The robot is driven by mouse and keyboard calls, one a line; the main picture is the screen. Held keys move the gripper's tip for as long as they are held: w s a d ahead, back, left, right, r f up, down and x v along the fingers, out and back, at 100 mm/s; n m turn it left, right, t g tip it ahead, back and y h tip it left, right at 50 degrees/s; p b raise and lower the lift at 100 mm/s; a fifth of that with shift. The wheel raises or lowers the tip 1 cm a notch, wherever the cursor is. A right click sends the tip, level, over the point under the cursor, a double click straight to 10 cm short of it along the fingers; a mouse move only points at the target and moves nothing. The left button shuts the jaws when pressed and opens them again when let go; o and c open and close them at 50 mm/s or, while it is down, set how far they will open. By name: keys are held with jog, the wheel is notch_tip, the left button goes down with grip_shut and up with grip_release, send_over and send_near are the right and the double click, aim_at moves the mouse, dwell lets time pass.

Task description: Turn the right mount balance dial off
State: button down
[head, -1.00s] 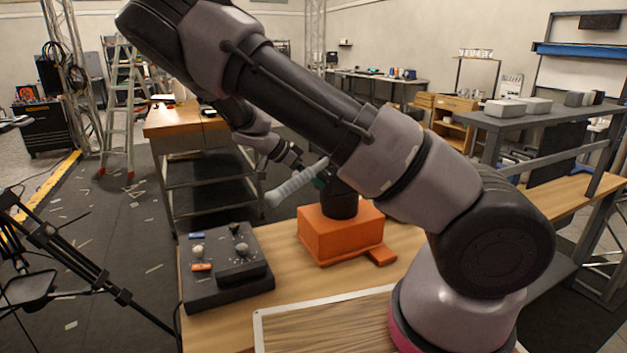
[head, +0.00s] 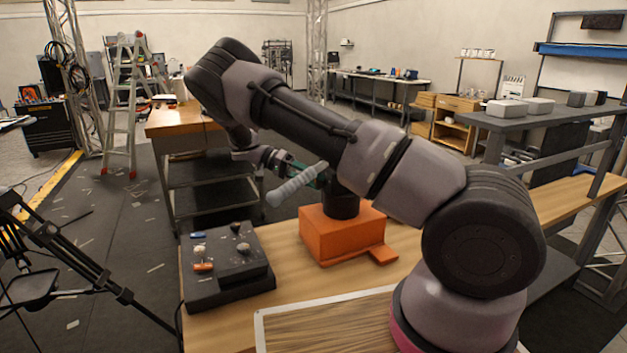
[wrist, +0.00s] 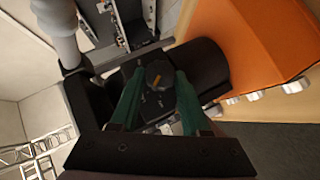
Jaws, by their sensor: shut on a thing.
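A small dark dial (wrist: 157,74) with an orange pointer line shows in the wrist view. It sits on a black mount head with pale marks beside it. My gripper (wrist: 160,84) has green fingers on both sides of the dial and is shut on it. In the head view my gripper (head: 303,174) is beside the black mount (head: 341,203), which stands on an orange block (head: 335,238) on the wooden bench. The dial itself is hidden there by my arm. A grey handle (head: 290,187) sticks out to the lower left of the mount.
A black control box (head: 226,268) with several knobs sits on the bench (head: 290,285) left of the orange block. A white-edged board (head: 330,318) lies in front. A tripod (head: 85,270) stands left of the bench. A wooden-topped cart (head: 180,125) is behind.

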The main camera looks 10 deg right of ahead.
jog(key=n+g+h, duration=0.2)
jog(key=n+g, duration=0.1)
jog(key=shift+w+f+h, duration=0.1)
jog(key=shift+f+h, duration=0.3)
jog(key=shift+n, duration=0.4)
jog(key=shift+c, duration=1.9)
grip_release()
